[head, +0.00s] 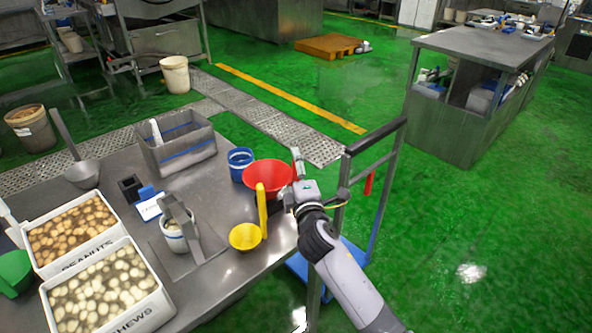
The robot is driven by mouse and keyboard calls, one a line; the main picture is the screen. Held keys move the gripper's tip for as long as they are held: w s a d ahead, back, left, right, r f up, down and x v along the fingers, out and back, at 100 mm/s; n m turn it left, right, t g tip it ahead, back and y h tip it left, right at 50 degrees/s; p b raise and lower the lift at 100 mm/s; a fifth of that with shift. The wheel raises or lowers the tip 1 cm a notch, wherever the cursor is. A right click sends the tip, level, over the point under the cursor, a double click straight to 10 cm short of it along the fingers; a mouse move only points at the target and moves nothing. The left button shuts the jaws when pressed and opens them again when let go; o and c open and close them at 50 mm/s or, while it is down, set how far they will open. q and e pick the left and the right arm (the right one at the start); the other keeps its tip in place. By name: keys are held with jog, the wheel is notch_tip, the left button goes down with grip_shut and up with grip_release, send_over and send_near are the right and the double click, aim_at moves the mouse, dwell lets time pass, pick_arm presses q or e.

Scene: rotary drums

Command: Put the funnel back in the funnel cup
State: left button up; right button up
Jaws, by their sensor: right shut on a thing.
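The red funnel (266,176) is at the right end of the metal table, wide mouth up. My right gripper (297,168) comes in from the lower right and is shut on the funnel's right rim. A blue cup with a white band (240,165) stands just left of the funnel and may be the funnel cup. The funnel's spout is hidden behind the yellow scoop's handle and my gripper, so I cannot tell whether it touches anything below. My left gripper is not in view.
A yellow scoop (245,236) stands in front of the funnel. A grey bin (180,150), a white cup (176,238) and trays of peanuts (36,268) and cashews (165,303) occupy the table. A cart handle (377,135) rises right of the table.

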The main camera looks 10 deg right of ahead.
jog(key=shift+f+b, duration=0.35)
jog(key=shift+f, duration=0.15)
jog(key=o, duration=1.6)
jog(key=shift+r, duration=0.1)
jog(key=s+d, duration=0.1)
jog(key=s, duration=1.1)
